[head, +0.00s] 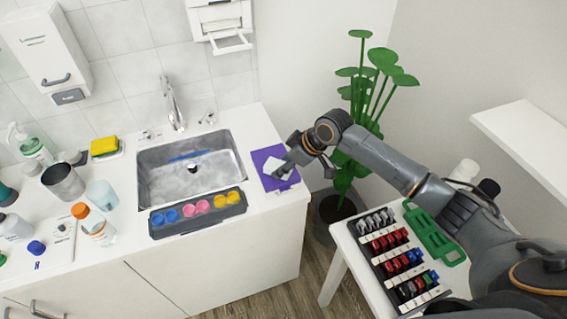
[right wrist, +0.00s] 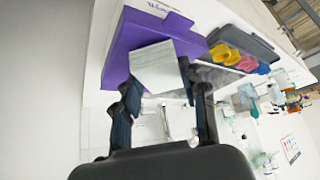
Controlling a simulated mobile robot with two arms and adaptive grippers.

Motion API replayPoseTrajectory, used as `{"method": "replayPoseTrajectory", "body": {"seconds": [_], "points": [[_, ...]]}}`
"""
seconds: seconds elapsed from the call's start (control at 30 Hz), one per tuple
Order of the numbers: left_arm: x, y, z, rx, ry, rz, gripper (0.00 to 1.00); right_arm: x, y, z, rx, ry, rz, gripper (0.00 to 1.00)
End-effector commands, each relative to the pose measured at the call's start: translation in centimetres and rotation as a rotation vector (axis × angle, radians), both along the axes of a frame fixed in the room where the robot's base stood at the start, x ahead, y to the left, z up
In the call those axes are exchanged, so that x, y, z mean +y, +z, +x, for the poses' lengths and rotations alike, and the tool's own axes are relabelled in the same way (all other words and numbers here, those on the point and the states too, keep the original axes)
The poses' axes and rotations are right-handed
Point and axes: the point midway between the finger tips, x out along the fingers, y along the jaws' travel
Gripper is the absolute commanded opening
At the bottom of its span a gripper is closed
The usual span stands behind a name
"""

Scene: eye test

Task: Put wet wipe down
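The wet wipe (head: 277,169) is a small white piece at my right gripper's fingertips, over a flat purple pack (head: 261,159) on the counter right of the sink. My right gripper (head: 284,166) reaches in from the right. In the right wrist view, the wipe (right wrist: 158,68) fills the gap between the two dark fingertips (right wrist: 160,86), which meet its sides. The purple pack (right wrist: 130,40) lies behind it; I cannot tell whether the wipe touches it. My left gripper is not in view.
The sink (head: 190,172) is left of the pack, with a grey tray (head: 180,229) of coloured cups at its front. Bottles and a beaker (head: 63,183) stand farther left. A plant (head: 375,75) and a side table with a rack (head: 388,270) are right.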

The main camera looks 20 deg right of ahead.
Motion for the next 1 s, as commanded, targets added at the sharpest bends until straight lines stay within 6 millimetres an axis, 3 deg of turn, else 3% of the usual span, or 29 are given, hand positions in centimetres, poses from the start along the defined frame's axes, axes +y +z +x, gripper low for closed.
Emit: {"method": "replayPoseTrajectory", "body": {"seconds": [0.03,0.1,0.47,0.67,1.0], "points": [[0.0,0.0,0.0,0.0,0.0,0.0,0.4,0.0,0.0,0.0,0.0,0.0,0.0,0.52],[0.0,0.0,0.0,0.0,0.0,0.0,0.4,0.0,0.0,0.0,-0.001,0.0,0.001,0.65],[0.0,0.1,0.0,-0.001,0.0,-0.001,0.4,0.0,0.4,0.0,-0.002,0.0,0.001,0.65],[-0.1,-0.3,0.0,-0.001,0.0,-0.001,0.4,-0.9,2.7,-0.6,-0.005,0.0,-0.002,0.65],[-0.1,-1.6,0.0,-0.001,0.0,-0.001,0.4,-3.7,8.9,-3.3,-0.004,0.0,-0.003,0.65]]}}
